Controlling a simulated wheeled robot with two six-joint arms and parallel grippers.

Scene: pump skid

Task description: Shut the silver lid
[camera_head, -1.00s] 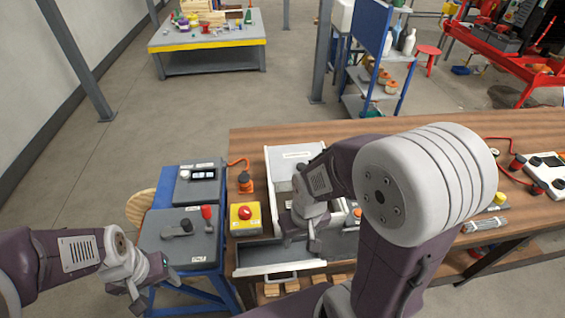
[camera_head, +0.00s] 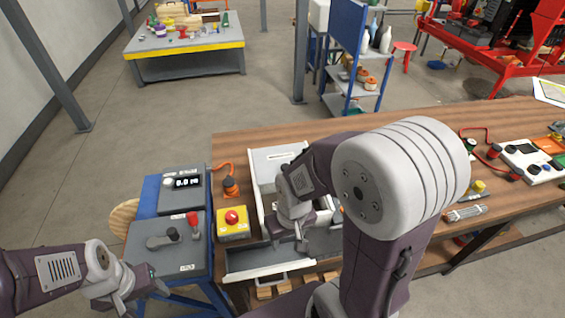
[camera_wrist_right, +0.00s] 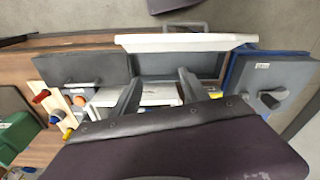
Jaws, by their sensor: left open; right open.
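A pale silver-grey panel with a label, which looks like the silver lid (camera_head: 268,161), is at the back of a grey box on the wooden bench. It looks raised, but its exact angle is unclear. My right arm hides much of it and the box interior. My right gripper (camera_head: 302,240) is over the box, pointing down. In the right wrist view its two fingers (camera_wrist_right: 160,88) are apart with nothing held between them. My left gripper (camera_head: 142,290) is open and empty, beside the blue stand at lower left.
A yellow box with a red button (camera_head: 233,222) stands just left of the grey box. Grey devices (camera_head: 168,244) sit on the blue stand (camera_head: 140,215). Orange and black parts and a white meter (camera_head: 530,160) lie on the bench (camera_head: 400,122) at right.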

